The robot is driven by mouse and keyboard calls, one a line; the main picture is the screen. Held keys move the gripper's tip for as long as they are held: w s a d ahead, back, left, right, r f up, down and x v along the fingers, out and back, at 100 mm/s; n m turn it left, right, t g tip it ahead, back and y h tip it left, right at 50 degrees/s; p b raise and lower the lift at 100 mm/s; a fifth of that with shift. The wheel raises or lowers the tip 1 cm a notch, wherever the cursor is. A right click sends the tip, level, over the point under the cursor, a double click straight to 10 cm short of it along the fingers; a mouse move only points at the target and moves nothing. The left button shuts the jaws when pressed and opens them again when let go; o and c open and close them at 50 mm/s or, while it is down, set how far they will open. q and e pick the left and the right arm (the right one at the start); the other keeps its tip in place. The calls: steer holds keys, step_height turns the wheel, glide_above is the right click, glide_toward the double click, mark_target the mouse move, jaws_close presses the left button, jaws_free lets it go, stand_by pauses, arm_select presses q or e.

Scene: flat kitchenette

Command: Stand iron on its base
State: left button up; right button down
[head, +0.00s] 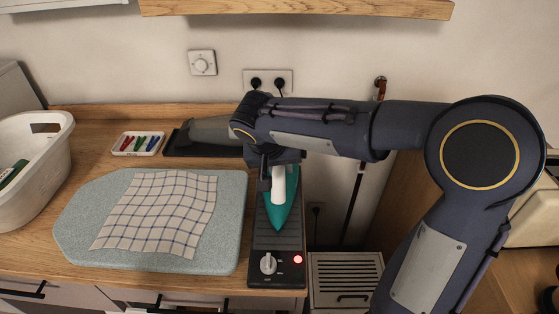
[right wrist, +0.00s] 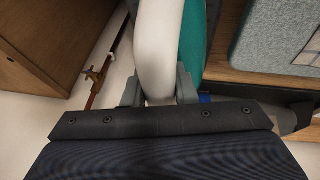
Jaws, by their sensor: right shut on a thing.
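The iron has a teal body (head: 280,213) and a white handle (head: 292,183). In the head view its pointed end faces the front, over a dark strip-shaped unit (head: 262,245); I cannot tell whether it touches that unit. My right gripper (head: 277,170) is shut on the white handle. The right wrist view shows the handle (right wrist: 158,50) between the fingers (right wrist: 158,90), with the teal body (right wrist: 194,40) beside it. The gripper and arm hide part of the iron. My left gripper is not in view.
Behind are a marker tray (head: 119,152) and a dark tray (head: 185,151). A white basket (head: 50,165) stands far left.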

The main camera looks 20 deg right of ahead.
steer(key=c, duration=1.6)
jaws_free()
steer(key=shift+f, duration=0.2)
steer(key=o, duration=0.4)
steer(key=shift+r, duration=0.1)
steer(key=shift+o, duration=0.2)
steer(key=shift+r, duration=0.2)
steer(key=v, duration=1.2)
steer(key=s+d+f+n+t+y, duration=0.1)
steer(key=s+f+y, duration=0.3)
steer(key=s, duration=0.5)
steer(key=s+d+f+n+t+y, duration=0.1)
steer(key=s+f+n+y, duration=0.1)
steer(key=s+f, duration=0.7)
steer(key=shift+s+f+y, duration=0.2)
steer(key=shift+s+y, duration=0.55)
steer(key=shift+y, duration=0.15)
